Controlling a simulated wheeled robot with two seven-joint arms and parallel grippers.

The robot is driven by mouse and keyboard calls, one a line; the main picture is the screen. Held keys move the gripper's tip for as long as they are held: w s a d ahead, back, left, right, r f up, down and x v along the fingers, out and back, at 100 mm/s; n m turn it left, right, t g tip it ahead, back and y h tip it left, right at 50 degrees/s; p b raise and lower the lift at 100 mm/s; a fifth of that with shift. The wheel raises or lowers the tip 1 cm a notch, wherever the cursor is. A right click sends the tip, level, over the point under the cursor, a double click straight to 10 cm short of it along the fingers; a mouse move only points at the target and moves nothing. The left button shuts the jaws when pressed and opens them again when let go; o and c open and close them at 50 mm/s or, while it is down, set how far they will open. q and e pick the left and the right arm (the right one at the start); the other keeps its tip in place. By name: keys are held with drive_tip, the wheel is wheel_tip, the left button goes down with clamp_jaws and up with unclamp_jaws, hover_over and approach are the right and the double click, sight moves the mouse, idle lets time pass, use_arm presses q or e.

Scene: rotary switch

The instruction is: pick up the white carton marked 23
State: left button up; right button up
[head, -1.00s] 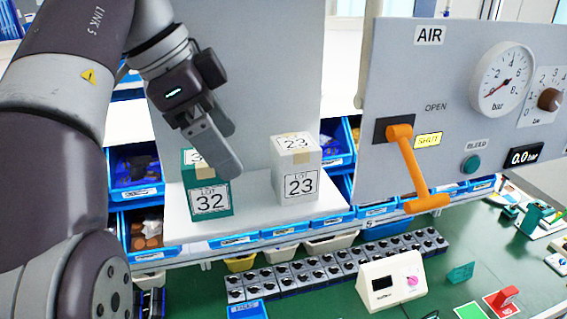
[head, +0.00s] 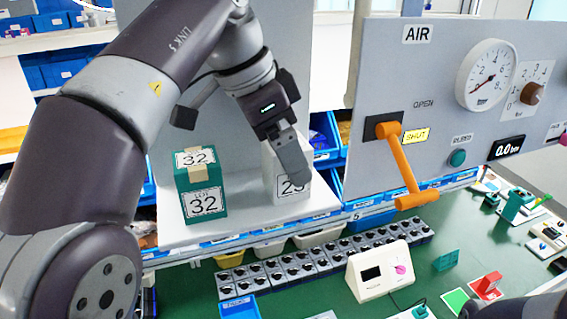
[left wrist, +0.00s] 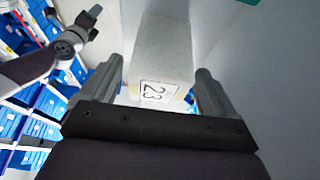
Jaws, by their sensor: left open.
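The white carton marked 23 (head: 268,170) stands upright on the pale shelf, partly hidden behind my left gripper (head: 292,170) in the head view. In the left wrist view the carton (left wrist: 160,50) lies between the two fingers of my left gripper (left wrist: 157,80), with its 23 label facing the camera. The gripper is open, and a gap shows between each finger and the carton. My right gripper is not clearly seen.
A green carton marked 32 (head: 203,195) stands to the left on the same shelf (head: 240,226). A grey AIR panel (head: 430,80) with an orange lever (head: 400,165) is close on the right. Blue bins sit behind and below.

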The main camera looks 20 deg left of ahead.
use_arm(q)
drive_tip(key=shift+w+d+f, duration=0.3)
drive_tip(key=shift+d+f, duration=0.3)
drive_tip(key=shift+f, duration=0.3)
drive_tip(key=shift+a, duration=0.2)
drive_tip(key=c, duration=1.1)
drive_tip(key=shift+s+r, duration=0.1)
drive_tip(key=shift+r, duration=0.05)
